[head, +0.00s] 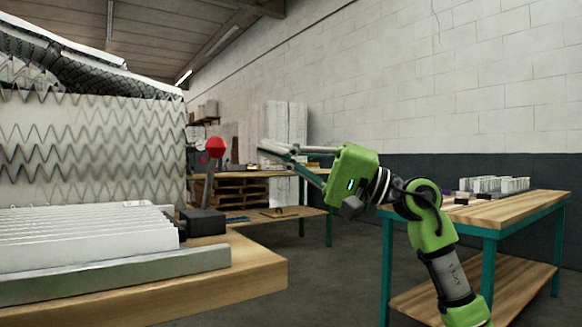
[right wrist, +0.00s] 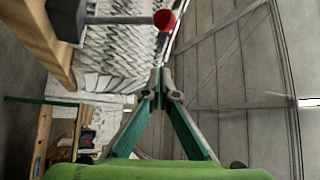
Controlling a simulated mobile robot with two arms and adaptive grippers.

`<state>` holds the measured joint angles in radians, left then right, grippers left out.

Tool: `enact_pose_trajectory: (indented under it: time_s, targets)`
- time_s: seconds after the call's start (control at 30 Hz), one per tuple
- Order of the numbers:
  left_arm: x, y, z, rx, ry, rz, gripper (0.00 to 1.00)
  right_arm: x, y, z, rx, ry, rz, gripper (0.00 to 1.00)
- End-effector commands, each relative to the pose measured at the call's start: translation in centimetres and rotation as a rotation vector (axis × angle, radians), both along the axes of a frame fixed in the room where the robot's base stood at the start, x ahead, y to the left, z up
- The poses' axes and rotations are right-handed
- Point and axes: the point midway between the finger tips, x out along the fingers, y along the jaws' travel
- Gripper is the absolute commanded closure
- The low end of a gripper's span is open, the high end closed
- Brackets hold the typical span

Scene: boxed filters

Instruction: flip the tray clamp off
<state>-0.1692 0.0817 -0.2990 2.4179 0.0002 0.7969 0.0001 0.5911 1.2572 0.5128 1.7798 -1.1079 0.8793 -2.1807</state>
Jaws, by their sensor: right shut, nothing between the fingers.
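The tray clamp has a black base (head: 203,222) at the right end of the grey metal tray (head: 115,276). Its lever stands nearly upright and ends in a red ball knob (head: 216,147). My right gripper (head: 264,147) is in the air to the right of the knob, apart from it, with its fingers pointing left. In the right wrist view the fingertips (right wrist: 161,84) meet with nothing between them. The red knob (right wrist: 165,19) and black base (right wrist: 66,18) show beyond the tips. My left gripper is not in view.
Pleated white filters (head: 85,238) fill the tray on the wooden bench (head: 258,268). A large wire-mesh filter panel (head: 90,145) stands behind. A green-legged table (head: 480,212) with small parts is at right; shelves stand at the back. Air around the knob is free.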

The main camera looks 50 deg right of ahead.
Motion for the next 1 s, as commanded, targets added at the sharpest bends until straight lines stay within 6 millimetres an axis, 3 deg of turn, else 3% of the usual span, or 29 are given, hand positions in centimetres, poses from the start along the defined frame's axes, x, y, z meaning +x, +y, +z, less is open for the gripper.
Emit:
enact_pose_trajectory:
  time_s: [0.3, 1.0]
  targets:
    - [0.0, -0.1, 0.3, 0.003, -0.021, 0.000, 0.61, -2.4, -1.7, -0.9, 0.002, 0.002, -0.001, 1.00]
    - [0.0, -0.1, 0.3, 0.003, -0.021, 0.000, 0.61, -2.5, -1.8, -0.9, 0.000, 0.000, -0.001, 1.00]
